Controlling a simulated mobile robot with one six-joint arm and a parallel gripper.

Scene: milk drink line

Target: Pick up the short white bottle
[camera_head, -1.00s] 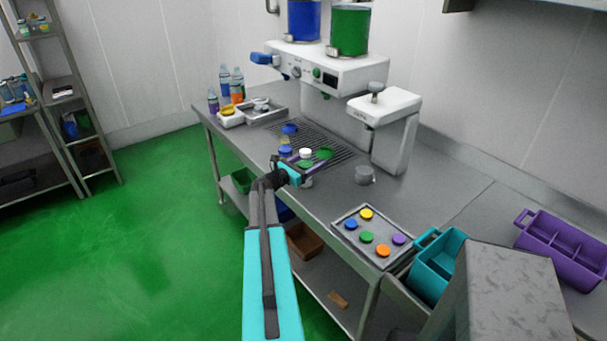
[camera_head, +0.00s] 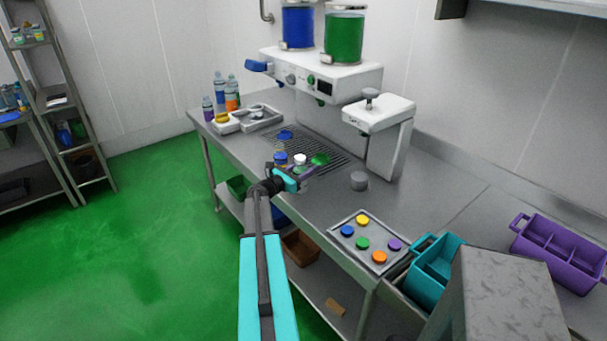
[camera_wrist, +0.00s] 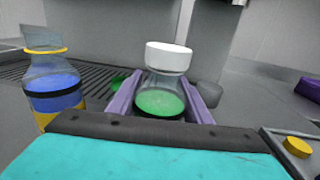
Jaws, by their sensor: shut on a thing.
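The short bottle with a white cap (camera_wrist: 168,57) and green liquid stands upright between the purple fingers of my gripper (camera_wrist: 160,103) in the wrist view. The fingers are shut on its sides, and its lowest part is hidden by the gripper. In the head view its white cap (camera_head: 300,159) shows just beyond my gripper (camera_head: 301,171), over the near edge of the dark rack. I cannot tell whether its base touches the surface.
A bottle with blue liquid (camera_wrist: 54,82) stands close on the left. A green disc (camera_head: 320,159) lies on the rack (camera_head: 300,140). A grey cylinder (camera_head: 359,180) and a tray of coloured caps (camera_head: 346,249) are to the right. The drink machine (camera_head: 330,75) rises behind.

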